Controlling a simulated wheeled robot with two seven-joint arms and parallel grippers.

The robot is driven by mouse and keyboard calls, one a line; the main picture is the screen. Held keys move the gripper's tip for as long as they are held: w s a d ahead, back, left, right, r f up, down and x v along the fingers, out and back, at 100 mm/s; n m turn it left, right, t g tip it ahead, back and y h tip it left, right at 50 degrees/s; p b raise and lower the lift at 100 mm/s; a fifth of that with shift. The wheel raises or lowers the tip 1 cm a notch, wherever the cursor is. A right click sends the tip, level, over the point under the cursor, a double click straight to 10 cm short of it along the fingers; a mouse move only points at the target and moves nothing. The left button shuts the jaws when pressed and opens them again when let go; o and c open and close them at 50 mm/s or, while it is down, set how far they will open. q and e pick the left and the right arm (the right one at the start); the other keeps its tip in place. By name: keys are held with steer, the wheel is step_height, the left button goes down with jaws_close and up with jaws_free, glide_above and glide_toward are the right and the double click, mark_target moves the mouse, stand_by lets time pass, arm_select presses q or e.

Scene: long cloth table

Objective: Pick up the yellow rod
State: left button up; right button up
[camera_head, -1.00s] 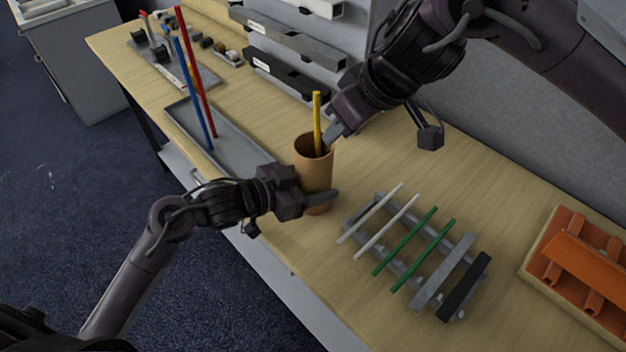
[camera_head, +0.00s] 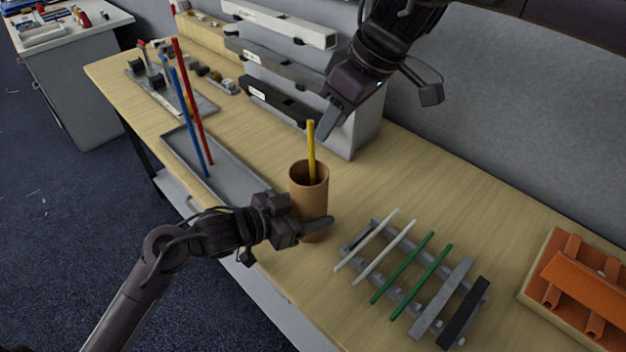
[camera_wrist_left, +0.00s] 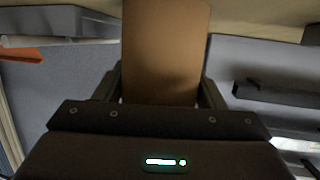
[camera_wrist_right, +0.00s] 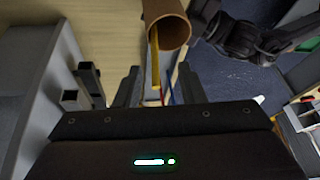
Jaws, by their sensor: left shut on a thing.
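The yellow rod (camera_head: 311,145) stands in a brown cup (camera_head: 309,203), its upper part sticking out above the rim. In the right wrist view the rod (camera_wrist_right: 155,62) leans out of the cup (camera_wrist_right: 168,27). My left gripper (camera_head: 318,226) is shut on the lower part of the cup, which fills the gap between its fingers in the left wrist view (camera_wrist_left: 165,60). My right gripper (camera_head: 328,124) is above the cup, close to the rod's top; in the right wrist view its fingers (camera_wrist_right: 157,88) are apart with nothing gripped between them.
A grey rack (camera_head: 440,300) with white and green rods lies right of the cup. A grey tray (camera_head: 235,182) with red and blue rods is to the left. An orange part in a wooden tray (camera_head: 530,285) sits far right. Grey and black boxes (camera_head: 290,52) stand behind.

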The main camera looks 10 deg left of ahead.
mark_target(309, 146)
steer(key=w+a+x, duration=0.1)
steer(key=x, duration=0.8)
steer(key=shift+w+r, duration=0.2)
steer(key=shift+w, duration=0.05)
steer(key=shift+c, duration=0.2)
jaws_close()
